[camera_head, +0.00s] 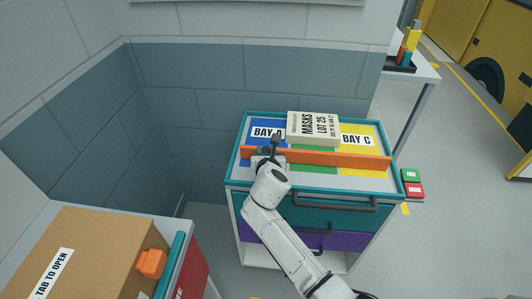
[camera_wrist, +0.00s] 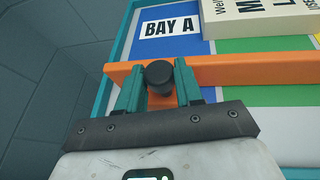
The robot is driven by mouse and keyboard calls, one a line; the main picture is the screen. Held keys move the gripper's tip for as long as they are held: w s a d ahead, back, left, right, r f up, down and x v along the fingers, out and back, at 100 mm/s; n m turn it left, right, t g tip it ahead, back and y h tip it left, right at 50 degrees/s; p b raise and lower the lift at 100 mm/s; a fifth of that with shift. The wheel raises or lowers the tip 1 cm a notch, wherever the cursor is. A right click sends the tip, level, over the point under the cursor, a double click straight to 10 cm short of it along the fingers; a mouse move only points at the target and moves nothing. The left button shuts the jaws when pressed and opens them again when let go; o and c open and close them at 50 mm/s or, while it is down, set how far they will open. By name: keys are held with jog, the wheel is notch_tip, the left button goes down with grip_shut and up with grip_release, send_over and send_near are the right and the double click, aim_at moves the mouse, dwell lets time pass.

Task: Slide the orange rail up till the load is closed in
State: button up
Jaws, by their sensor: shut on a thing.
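The orange rail (camera_head: 330,159) lies across the tray top of a teal cabinet, and it also shows in the wrist view (camera_wrist: 240,70). My gripper (camera_head: 267,153) is at the rail's left part. In the wrist view my gripper (camera_wrist: 159,85) has its teal fingers on both sides of a dark round knob (camera_wrist: 159,74) on the rail and is shut on it. The load, a cream box (camera_head: 313,128) marked MASKS LOT 25, lies behind the rail between the BAY A and BAY C labels. A gap shows between rail and box in the wrist view.
The tray (camera_head: 310,114) has a teal rim and blue, green and yellow bays. Cabinet drawers with dark handles (camera_head: 335,203) are below. A cardboard box (camera_head: 95,255) stands at lower left. Green and red buttons (camera_head: 412,183) are at the right. Tiled walls enclose the left and back.

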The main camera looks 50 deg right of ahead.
grip_shut()
jog(key=shift+w+d+r, duration=0.1)
jog(key=shift+w+d, duration=0.15)
jog(key=shift+w, duration=0.05)
jog(key=w+d, duration=0.1)
jog(key=d, duration=0.1)
jog(key=w+d, duration=0.3)
jog(key=d, duration=0.1)
jog(key=shift+w, duration=0.3)
jog(key=o, duration=1)
grip_release()
jog(key=shift+s+a, duration=0.1)
